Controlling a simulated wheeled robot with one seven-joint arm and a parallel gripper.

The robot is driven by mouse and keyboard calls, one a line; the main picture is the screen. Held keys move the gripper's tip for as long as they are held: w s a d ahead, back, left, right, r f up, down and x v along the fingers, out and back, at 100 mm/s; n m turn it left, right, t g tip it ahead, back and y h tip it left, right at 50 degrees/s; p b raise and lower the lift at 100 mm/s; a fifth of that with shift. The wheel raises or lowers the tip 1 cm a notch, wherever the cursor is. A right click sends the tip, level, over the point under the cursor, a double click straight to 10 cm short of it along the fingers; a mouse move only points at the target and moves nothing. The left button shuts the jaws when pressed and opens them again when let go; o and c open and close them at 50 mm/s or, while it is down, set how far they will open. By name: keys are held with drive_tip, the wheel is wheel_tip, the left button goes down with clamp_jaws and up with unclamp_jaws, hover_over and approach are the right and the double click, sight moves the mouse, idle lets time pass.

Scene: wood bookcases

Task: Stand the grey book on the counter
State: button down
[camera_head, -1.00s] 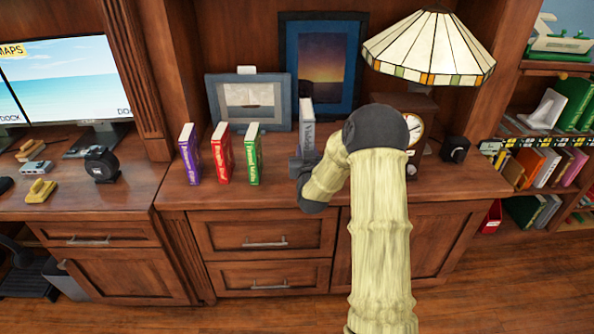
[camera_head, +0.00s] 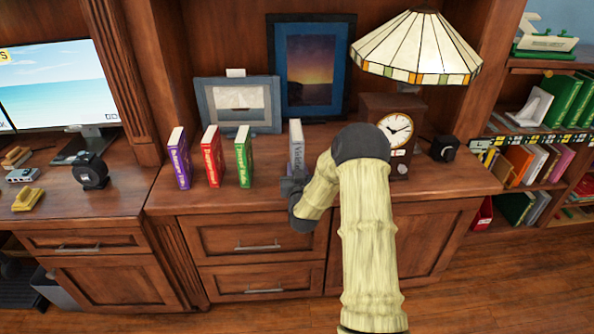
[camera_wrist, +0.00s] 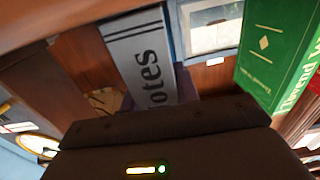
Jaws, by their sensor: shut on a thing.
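The grey book (camera_head: 297,147) is upright above or on the wooden counter (camera_head: 345,190), to the right of the green book. My gripper (camera_head: 293,184) is shut on its lower part. The gripper and wrist hide the book's bottom edge, so I cannot tell whether it touches the counter. In the wrist view the grey book (camera_wrist: 145,60) shows its pale spine with dark lettering, slanted in the picture, just beyond the dark gripper body.
Purple (camera_head: 179,160), red (camera_head: 212,157) and green (camera_head: 244,164) books stand to the left. Behind are a small grey frame (camera_head: 206,104) and a large blue frame (camera_head: 278,70). A clock (camera_head: 398,128) and a lamp (camera_head: 418,48) stand to the right.

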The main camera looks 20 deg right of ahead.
drive_tip(key=c, duration=1)
unclamp_jaws()
drive_tip(key=shift+f, duration=0.1)
drive_tip(key=shift+c, duration=0.2)
drive_tip(key=shift+r, duration=0.25)
drive_tip(key=shift+s+a+f, duration=0.1)
drive_tip(key=shift+s+f, duration=0.05)
drive_tip(key=shift+s, duration=0.2)
drive_tip(key=v, duration=1.1)
drive_tip(key=shift+s+b, duration=0.15)
drive_tip(key=shift+b, duration=0.15)
drive_tip(key=shift+a, duration=0.1)
